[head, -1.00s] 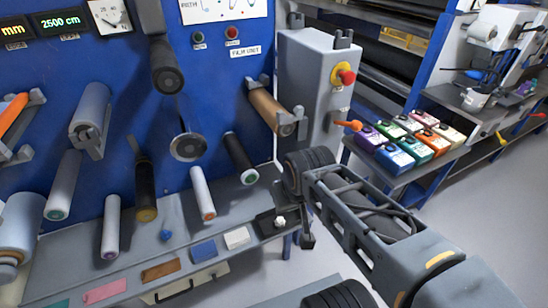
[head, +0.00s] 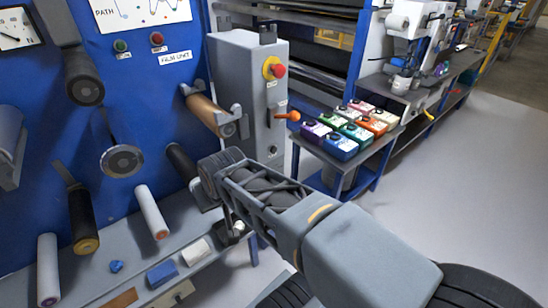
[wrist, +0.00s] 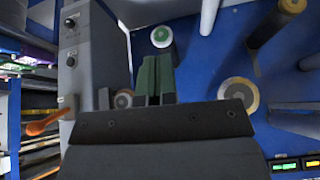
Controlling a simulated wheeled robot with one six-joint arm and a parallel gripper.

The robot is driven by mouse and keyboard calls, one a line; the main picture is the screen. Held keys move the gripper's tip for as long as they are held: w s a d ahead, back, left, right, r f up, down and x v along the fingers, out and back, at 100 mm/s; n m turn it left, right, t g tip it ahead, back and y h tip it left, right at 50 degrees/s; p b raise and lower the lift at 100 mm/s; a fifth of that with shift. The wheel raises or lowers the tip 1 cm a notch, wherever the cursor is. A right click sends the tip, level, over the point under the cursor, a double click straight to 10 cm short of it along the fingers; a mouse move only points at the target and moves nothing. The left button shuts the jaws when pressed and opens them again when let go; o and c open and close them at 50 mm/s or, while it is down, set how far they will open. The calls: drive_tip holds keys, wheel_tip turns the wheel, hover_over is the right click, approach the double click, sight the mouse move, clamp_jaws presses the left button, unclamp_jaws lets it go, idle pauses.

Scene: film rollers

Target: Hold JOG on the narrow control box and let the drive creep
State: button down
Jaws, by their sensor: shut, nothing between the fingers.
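The narrow control box (head: 223,78) is a tall grey cabinet on the right end of the blue machine. Its right face carries a red button on yellow (head: 275,70), an orange lever (head: 288,117) and a dark round control (head: 273,150). In the wrist view the box (wrist: 90,45) is at the left, with the orange lever (wrist: 45,124) below. Its labels are too small to read, so I cannot tell which control is JOG. My gripper (wrist: 156,62) is shut and empty, apart from the box. In the head view my arm partly hides it.
A roller with brown film (head: 207,112) sticks out beside the box. A shelf with several coloured containers (head: 338,146) stands to its right. White and dark rollers, such as a white one (head: 151,211), project from the blue panel. Grey floor (head: 450,180) is open at the right.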

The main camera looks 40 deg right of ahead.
drive_tip(key=w+d+f+m+t+h+b, duration=0.2)
drive_tip(key=w+d+f+m+t+b, duration=0.1)
drive_tip(key=w+d+f+b, duration=0.35)
drive_tip(key=m+t+h+b, duration=0.4)
drive_tip(key=m+h+b, duration=0.4)
drive_tip(key=b, duration=0.9)
approach(274, 150)
drive_tip(key=s+a, duration=0.2)
drive_tip(key=a, duration=0.2)
drive_tip(key=s+d+f+m+h+b, duration=0.1)
drive_tip(key=s+d+m+h+b, duration=0.2)
drive_tip(key=d+b, duration=0.3)
drive_tip(key=d+m+h, duration=0.1)
drive_tip(key=d, duration=0.2)
drive_tip(key=shift+s+d, duration=0.15)
drive_tip(key=shift+s, duration=0.05)
drive_tip(key=w+p, duration=0.3)
drive_tip(key=w, duration=0.5)
drive_tip(key=shift+w+d+p, duration=0.25)
drive_tip(key=shift+w+p, duration=0.05)
drive_tip(key=shift+w, duration=0.1)
